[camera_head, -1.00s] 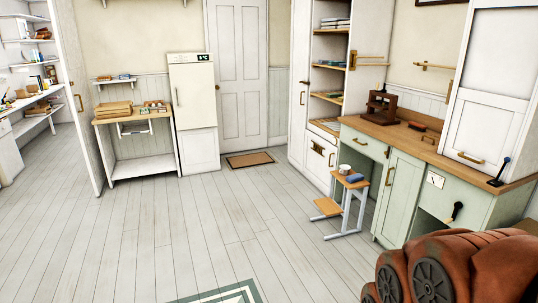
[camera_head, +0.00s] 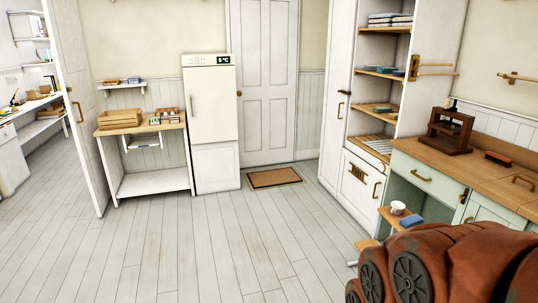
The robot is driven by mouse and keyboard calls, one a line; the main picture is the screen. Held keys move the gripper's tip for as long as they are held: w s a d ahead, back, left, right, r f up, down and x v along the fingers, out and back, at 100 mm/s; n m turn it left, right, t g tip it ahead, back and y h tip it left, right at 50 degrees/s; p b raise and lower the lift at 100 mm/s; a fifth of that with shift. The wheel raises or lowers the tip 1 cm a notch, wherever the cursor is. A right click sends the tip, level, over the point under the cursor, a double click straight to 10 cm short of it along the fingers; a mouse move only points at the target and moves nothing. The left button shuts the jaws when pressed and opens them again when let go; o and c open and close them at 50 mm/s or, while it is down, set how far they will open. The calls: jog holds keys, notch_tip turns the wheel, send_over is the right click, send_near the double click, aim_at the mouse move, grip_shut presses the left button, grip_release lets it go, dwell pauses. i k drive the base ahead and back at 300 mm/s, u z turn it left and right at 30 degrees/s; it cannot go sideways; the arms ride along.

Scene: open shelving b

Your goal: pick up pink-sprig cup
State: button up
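A small white cup (camera_head: 398,207) stands on the wooden top of a step stool (camera_head: 388,218) in front of the green counter. It is too small to make out a pink sprig on it. A blue item (camera_head: 411,221) lies beside it on the same top. My rust-brown arm fills the lower right and partly covers the stool. My gripper is not in view.
The green counter (camera_head: 415,188) with a wooden top stands at the right and bears a dark press (camera_head: 449,132). A tall white shelf unit (camera_head: 360,150) adjoins it. A fridge (camera_head: 211,105) and a side table (camera_head: 150,182) stand at the back. The plank floor ahead is clear.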

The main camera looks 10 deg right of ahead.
aim_at(396, 209)
jog(key=z, duration=0.15)
jog(key=i, duration=1.75)
jog(key=z, duration=0.7)
jog(key=i, duration=1.85)
jog(key=z, duration=0.5)
